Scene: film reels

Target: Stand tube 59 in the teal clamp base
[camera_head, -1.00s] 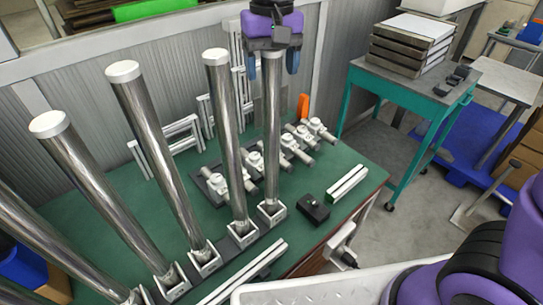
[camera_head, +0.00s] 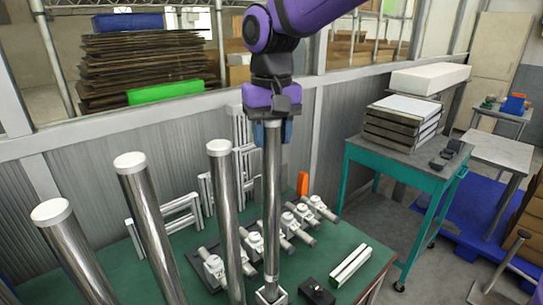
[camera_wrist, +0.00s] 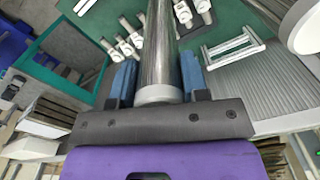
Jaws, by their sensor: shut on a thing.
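My gripper (camera_head: 272,136) is shut on the upper end of a tall shiny metal tube (camera_head: 272,200), the rightmost of the row. In the wrist view its blue fingers (camera_wrist: 157,65) stand on both sides of the tube (camera_wrist: 160,45), near its pale end cap (camera_wrist: 160,94). The tube is upright. Its lower end is at a small pale clamp base (camera_head: 272,296) at the bottom edge of the head view; I cannot tell whether it is seated or just above. No number is readable on any tube, and no clamp base shows a clear teal colour.
Other white-capped tubes (camera_head: 219,148) (camera_head: 130,163) (camera_head: 52,212) stand close to the left. White clamp fittings (camera_head: 254,244), a black block (camera_head: 317,291) and a pale bar (camera_head: 350,266) lie on the green table (camera_head: 383,258). A teal-framed cart (camera_head: 405,165) stands right.

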